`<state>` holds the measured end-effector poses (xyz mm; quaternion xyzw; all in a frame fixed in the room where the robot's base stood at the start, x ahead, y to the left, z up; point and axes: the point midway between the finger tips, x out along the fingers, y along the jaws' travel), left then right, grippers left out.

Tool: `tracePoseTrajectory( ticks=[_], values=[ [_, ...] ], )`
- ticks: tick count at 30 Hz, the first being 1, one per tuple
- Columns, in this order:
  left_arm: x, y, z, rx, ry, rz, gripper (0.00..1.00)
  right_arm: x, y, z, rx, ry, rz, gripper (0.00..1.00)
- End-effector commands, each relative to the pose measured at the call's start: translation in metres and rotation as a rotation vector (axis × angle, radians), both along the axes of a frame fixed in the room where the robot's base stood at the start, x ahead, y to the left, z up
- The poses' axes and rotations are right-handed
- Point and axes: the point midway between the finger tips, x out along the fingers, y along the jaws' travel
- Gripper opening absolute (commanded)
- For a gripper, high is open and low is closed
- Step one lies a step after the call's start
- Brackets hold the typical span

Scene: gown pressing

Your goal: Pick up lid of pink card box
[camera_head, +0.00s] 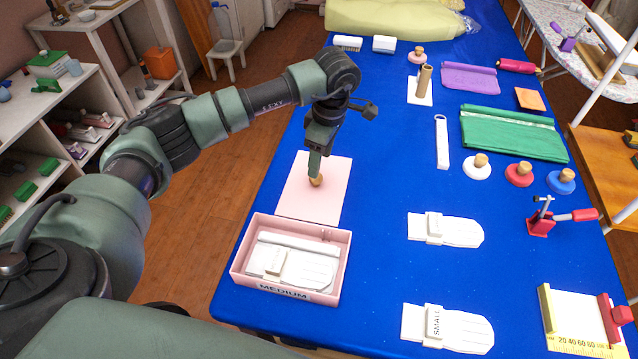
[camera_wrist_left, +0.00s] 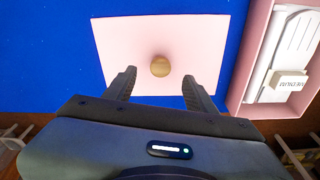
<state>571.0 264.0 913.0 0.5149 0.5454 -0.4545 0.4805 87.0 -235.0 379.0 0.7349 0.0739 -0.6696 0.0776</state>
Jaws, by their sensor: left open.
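The pink lid (camera_head: 297,200) lies flat on the blue table behind the pink card box, with a round wooden knob (camera_head: 316,181) at its middle. The pink card box (camera_head: 337,278), labelled MEDIUM, is open and holds white folded pieces. My left gripper (camera_head: 315,168) points down over the lid at the knob. In the left wrist view the lid (camera_wrist_left: 205,30) and knob (camera_wrist_left: 160,66) show ahead of the open fingers (camera_wrist_left: 158,85), with the knob between their lines. Whether the fingers reach the knob's height is unclear. My right gripper is not in view.
White folded pieces (camera_head: 460,232) lie to the right, one more marked SMALL (camera_head: 465,328). Round knobbed weights (camera_head: 518,175), green cloth (camera_head: 510,135) and purple cloth (camera_head: 470,78) lie farther right. Blue table is clear right of the lid.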

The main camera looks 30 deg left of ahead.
Motion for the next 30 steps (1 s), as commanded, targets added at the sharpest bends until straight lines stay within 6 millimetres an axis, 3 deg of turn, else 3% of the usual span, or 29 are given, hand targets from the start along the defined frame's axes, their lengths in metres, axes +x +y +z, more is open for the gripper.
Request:
tracePoseTrajectory(
  ticks=[12, 21, 23, 27, 30],
  values=[
    [-0.002, 0.009, -0.053, -0.004, 0.001, 0.001, 0.56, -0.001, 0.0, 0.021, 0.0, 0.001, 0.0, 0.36],
    [-0.002, 0.009, -0.06, -0.004, -0.001, 0.0, 0.56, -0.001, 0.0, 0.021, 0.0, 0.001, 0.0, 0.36],
    [-0.002, 0.009, -0.06, -0.004, -0.001, 0.0, 0.42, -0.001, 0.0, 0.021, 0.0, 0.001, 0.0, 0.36],
    [-0.002, 0.009, -0.059, -0.004, -0.001, 0.001, 0.03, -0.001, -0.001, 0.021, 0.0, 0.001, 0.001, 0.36],
    [-0.002, 0.009, -0.059, -0.004, -0.002, 0.001, 0.0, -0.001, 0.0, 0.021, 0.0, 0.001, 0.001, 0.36]
  ],
)
